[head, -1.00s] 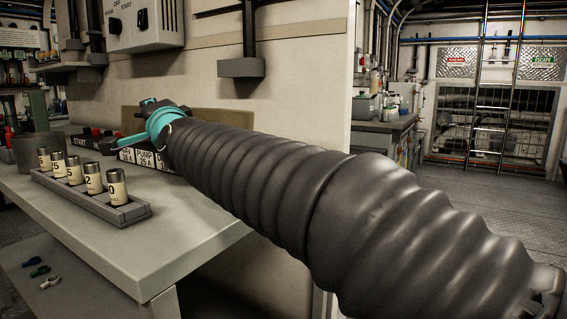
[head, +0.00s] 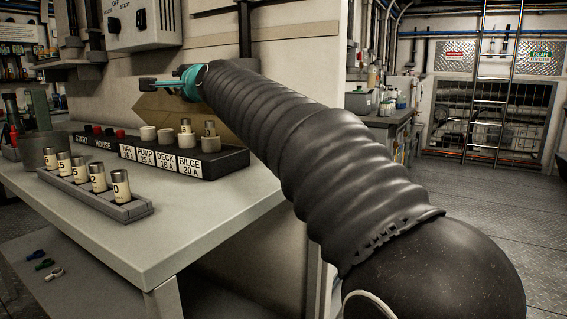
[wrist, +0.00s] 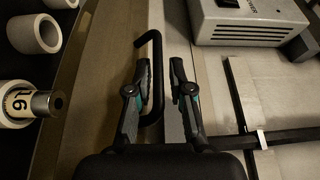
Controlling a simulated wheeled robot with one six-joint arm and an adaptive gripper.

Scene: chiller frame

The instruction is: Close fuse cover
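The fuse cover is a tan-brown panel (head: 152,114) standing raised behind the black fuse block (head: 225,160) on the bench. In the wrist view the cover (wrist: 98,75) runs along the left of my gripper, with a black bent handle bar (wrist: 152,36) beside it. My gripper (head: 158,84) is at the cover's upper part. In the wrist view my gripper (wrist: 160,75) is open, its fingers apart. The handle bar passes between them, nearer the left finger; I cannot tell whether it touches. My arm hides the cover's right end in the head view.
A grey rack (head: 132,211) of several spare fuses stands in front of the block. A dark pot (head: 38,150) is at its left. A grey switch box (head: 143,22) hangs on the wall above. The bench's front surface (head: 190,222) is clear.

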